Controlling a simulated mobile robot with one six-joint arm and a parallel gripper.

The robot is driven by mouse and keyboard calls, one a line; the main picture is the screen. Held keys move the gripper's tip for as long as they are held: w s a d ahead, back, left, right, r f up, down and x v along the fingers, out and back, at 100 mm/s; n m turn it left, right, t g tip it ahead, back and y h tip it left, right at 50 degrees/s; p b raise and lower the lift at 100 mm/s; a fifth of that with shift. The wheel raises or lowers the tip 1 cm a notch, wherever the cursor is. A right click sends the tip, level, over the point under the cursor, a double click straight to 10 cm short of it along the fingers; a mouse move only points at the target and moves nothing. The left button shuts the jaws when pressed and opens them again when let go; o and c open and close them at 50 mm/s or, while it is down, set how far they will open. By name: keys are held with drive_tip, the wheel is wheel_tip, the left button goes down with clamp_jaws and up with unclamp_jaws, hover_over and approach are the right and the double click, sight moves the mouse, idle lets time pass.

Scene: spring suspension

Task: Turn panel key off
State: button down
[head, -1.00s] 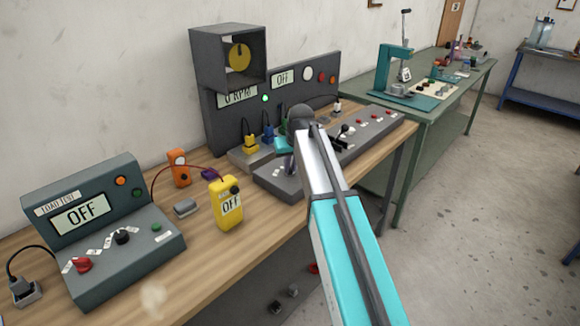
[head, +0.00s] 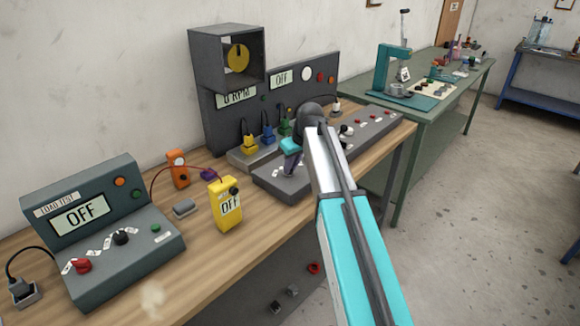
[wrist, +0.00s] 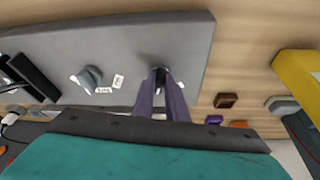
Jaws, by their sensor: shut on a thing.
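The grey control console (head: 266,184) lies on the wooden bench below the upright panel (head: 222,123), whose displays read 0 RPM and OFF. My gripper (head: 289,168) reaches down to the left end of the console. In the wrist view its purple fingers (wrist: 161,90) are shut on a small dark thing on the console top, which I take for the panel key (wrist: 158,71). The fingertips hide most of it, so its angle cannot be told. A grey knob (wrist: 92,76) with white labels stands apart to the left of the fingers there.
Yellow, blue and green plugs stand in a grey socket block (head: 240,158) behind the console. A yellow meter (head: 226,204) and a load-test box (head: 100,232), both reading OFF, stand to the left. A green bench (head: 440,100) is behind right.

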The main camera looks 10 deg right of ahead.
drive_tip(key=n, duration=0.1)
drive_tip(key=n+y, duration=0.1)
drive_tip(key=n, duration=0.1)
drive_tip(key=n+g, duration=0.1)
drive_tip(key=n, duration=0.1)
drive_tip(key=shift+w+d, duration=0.35)
drive_tip(key=shift+w+n+g+y+b, duration=0.15)
drive_tip(key=shift+n+g+y+b, duration=0.35)
drive_tip(key=shift+n, duration=1.1)
drive_tip(key=c, duration=1.8)
unclamp_jaws()
drive_tip(key=shift+o, duration=0.2)
drive_tip(key=b+v, duration=0.2)
drive_tip(key=v, duration=1.2)
drive_tip(key=shift+w, duration=0.15)
